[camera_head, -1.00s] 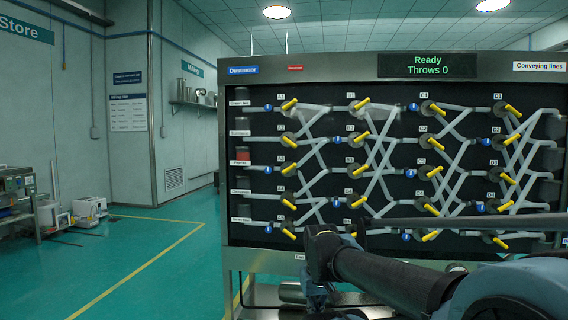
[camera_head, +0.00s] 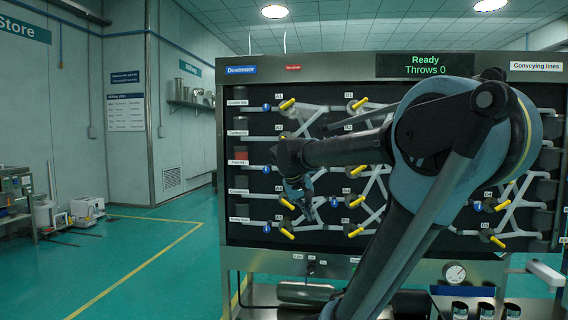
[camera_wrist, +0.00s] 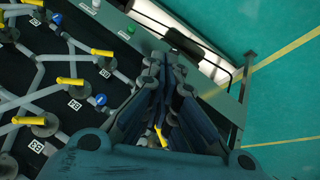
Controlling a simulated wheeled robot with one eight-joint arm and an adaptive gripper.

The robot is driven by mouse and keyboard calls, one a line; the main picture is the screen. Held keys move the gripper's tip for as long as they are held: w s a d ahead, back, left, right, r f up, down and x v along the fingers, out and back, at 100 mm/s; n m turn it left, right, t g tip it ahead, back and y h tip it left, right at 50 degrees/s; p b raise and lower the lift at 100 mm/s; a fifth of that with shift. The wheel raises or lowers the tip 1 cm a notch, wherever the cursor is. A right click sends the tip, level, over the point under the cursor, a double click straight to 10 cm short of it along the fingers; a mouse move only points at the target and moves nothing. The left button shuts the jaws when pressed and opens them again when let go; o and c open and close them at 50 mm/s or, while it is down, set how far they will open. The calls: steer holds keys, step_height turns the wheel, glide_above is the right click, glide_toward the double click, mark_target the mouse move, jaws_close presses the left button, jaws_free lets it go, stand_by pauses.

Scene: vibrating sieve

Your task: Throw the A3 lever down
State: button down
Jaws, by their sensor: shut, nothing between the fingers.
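The panel's A column runs down its left side in the head view, with yellow levers at A1 (camera_head: 287,104), A4 (camera_head: 287,203) and A5 (camera_head: 287,234). The A3 lever is hidden there behind my dark wrist. My gripper (camera_head: 306,207) hangs in front of the panel, low beside the A4 lever. In the wrist view my gripper (camera_wrist: 167,75) is shut and empty, its dark fingers close together. A yellow lever (camera_wrist: 160,137) shows partly behind the fingers; I cannot tell which one it is.
The display (camera_head: 427,65) reads Ready, Throws 0. Other yellow levers (camera_wrist: 70,82) and grey pipes stand close to my gripper in the wrist view. My arm covers much of the panel's middle and right.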

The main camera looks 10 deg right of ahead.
steer(key=w+a+r+t+h, duration=0.1)
steer(key=w+a+r, duration=0.2)
steer(key=w+r, duration=0.4)
steer(key=w+a+r+t+h, duration=0.1)
steer(key=w+a+r, duration=0.3)
steer(key=w+r, duration=0.4)
steer(key=w+a+r+t+h, duration=0.1)
steer(key=w+a+r+t, duration=0.2)
steer(key=w+r, duration=0.4)
steer(key=w+a, duration=0.1)
steer(key=w, duration=0.5)
steer(key=shift+a+r, duration=0.2)
steer(key=shift+w+d, duration=0.1)
steer(key=s+d+f+x, duration=0.1)
steer(key=s+x, duration=0.1)
steer(key=x, duration=1)
steer(key=shift+w+f, duration=0.25)
steer(key=shift+f, duration=0.25)
